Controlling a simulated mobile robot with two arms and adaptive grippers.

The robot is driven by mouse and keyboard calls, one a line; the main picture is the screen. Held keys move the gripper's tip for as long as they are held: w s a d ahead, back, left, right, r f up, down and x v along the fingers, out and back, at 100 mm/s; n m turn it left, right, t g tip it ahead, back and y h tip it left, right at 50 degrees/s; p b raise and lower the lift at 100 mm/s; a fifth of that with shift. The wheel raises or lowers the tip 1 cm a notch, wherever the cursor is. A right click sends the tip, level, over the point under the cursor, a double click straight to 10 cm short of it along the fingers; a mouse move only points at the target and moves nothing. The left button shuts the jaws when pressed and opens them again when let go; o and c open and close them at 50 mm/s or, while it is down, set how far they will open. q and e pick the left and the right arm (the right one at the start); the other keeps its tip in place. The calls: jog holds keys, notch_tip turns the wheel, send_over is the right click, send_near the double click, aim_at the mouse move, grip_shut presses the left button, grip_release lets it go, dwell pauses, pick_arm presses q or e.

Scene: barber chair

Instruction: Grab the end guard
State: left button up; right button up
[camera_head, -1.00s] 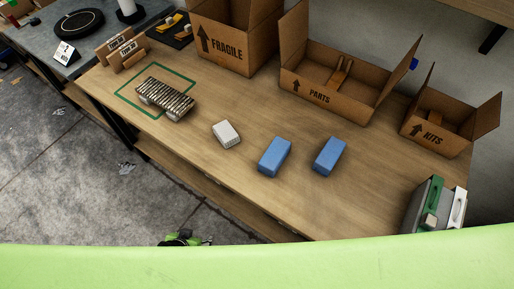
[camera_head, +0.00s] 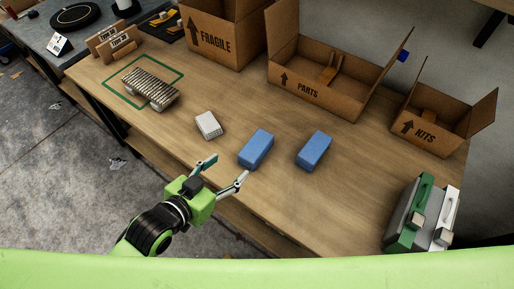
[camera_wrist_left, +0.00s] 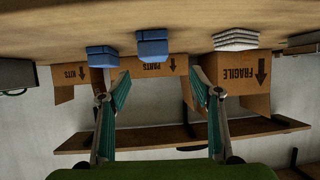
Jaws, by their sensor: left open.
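None of the objects is plainly marked as the end guard, so I cannot tell which one it is. A small white ribbed block (camera_head: 208,125) lies on the wooden table, with two blue blocks (camera_head: 256,149) (camera_head: 314,151) to its right. My left gripper (camera_head: 226,168) is open and empty at the table's front edge, its fingers pointing toward the white block and nearer blue block. The left wrist view is upside down; the white block (camera_wrist_left: 236,40) and blue blocks (camera_wrist_left: 152,43) (camera_wrist_left: 102,56) show beyond the open fingers. My right gripper is not seen.
A silver ribbed stack (camera_head: 150,88) sits in a green outline at left. Open cartons marked FRAGILE (camera_head: 215,45), PARTS (camera_head: 310,90) and KITS (camera_head: 425,130) line the back. Green and grey cases (camera_head: 408,215) stand at right. The table front between is clear.

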aim_at(254, 148)
pick_arm(q)
jog(key=shift+w+d+r+h, duration=0.15)
jog(key=shift+d+r+h, duration=0.05)
jog(key=shift+d+h, duration=0.1)
jog(key=x, duration=0.8)
jog(key=shift+d+r, duration=0.1)
jog(key=shift+r, duration=0.1)
jog(key=shift+d+x, duration=0.2)
jog(key=shift+x, duration=2.75)
jog(key=shift+s, duration=0.2)
jog(key=c, duration=1)
